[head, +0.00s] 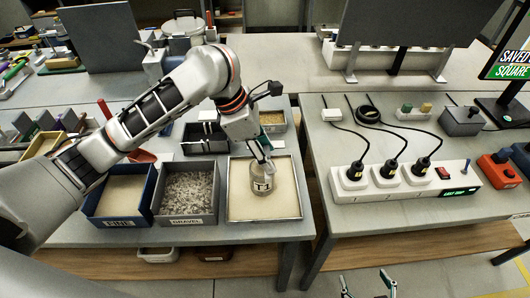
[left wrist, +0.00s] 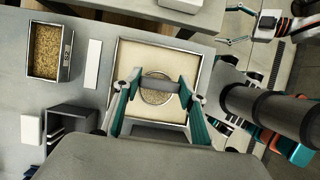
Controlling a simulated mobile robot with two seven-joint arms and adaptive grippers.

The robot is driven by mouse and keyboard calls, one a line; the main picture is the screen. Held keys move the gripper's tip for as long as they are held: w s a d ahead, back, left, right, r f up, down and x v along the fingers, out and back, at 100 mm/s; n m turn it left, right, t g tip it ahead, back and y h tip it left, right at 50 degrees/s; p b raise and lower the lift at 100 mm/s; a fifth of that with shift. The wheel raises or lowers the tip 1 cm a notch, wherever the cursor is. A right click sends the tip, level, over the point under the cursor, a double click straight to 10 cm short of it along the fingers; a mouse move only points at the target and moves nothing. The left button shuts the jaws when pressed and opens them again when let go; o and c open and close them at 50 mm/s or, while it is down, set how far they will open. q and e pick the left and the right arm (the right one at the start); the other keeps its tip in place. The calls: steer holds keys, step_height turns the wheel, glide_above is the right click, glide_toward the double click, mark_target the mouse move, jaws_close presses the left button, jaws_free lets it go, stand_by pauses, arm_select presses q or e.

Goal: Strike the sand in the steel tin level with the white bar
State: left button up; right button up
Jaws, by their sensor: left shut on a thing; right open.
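The steel tin, marked T1 (head: 262,184), stands upright in a shallow sand-coloured tray (head: 236,205). In the left wrist view the tin's round mouth (left wrist: 156,98) shows tan sand. My left gripper (head: 263,158) is over the tin, its fingers pointing down. In the left wrist view it is shut on a grey-looking bar (left wrist: 159,86) that spans between the fingertips, across the tin's mouth. I cannot tell whether the bar touches the rim. A flat white strip (left wrist: 93,64) lies on the bench beside the tray. My right gripper (head: 367,284) is open and empty at the bottom edge.
A blue bin marked FINE (head: 121,222) and a grey bin marked GRAVEL (head: 187,219) stand left of the tray. A bin of coarse sand (left wrist: 48,51) is behind it. A power strip (head: 405,183) with plugs lies on the right bench, across a gap.

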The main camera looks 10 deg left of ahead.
arm_select(q)
steer(key=shift+w+d, duration=0.15)
steer(key=shift+d, duration=0.4)
steer(key=shift+d, duration=0.1)
steer(key=shift+w+d, duration=0.25)
steer(key=shift+d, duration=0.3)
steer(key=shift+r, duration=0.1)
steer(key=shift+r, duration=2.15)
